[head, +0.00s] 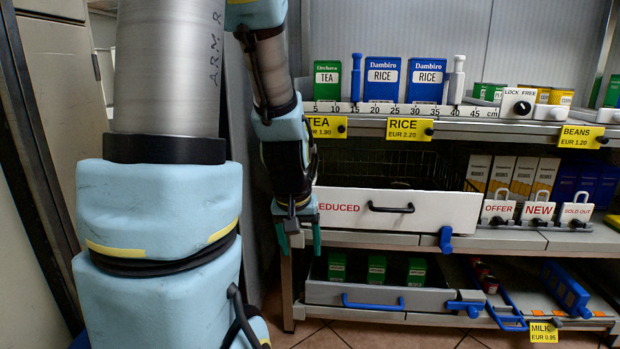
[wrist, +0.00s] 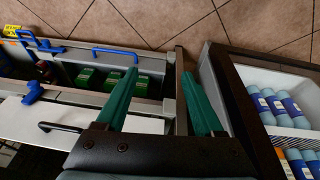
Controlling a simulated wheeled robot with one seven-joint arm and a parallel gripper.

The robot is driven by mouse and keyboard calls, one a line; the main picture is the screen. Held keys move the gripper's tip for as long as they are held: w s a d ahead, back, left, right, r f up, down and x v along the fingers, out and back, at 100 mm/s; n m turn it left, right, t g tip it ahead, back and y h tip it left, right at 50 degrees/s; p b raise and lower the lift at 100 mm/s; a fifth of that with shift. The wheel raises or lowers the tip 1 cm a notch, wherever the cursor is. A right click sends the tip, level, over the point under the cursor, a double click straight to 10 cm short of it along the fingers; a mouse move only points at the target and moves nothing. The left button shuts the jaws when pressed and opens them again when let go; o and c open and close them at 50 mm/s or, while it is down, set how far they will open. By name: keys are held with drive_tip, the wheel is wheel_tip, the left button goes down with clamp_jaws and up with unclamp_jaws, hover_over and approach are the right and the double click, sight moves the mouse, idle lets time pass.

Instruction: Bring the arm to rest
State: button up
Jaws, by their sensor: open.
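My gripper (head: 306,246) hangs at the end of my pale-blue arm in the head view, pointing down beside the left end of the shelf. It is in front of the left edge of the white REDUCED drawer front (head: 400,209). In the wrist view my gripper (wrist: 160,73) shows two green fingers spread apart with nothing between them. A shelf post lies in the background beyond the gap. Whether the fingers touch the shelf cannot be told.
A lower drawer (head: 380,297) with green boxes sits below. Blue handles jut from the shelf, one at the REDUCED drawer's right end (head: 446,240). The wrist view shows a dark-framed white bin (wrist: 262,82) of blue cylinders at right. Tiled floor (wrist: 175,20) is clear between.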

drive_tip(key=s+a+r+g, duration=0.1)
drive_tip(key=s+a, duration=0.4)
wheel_tip(320, 180, up, 38)
drive_tip(key=p, duration=3.8)
drive_tip(key=shift+d+r+y, duration=0.15)
drive_tip(key=shift+y, duration=0.25)
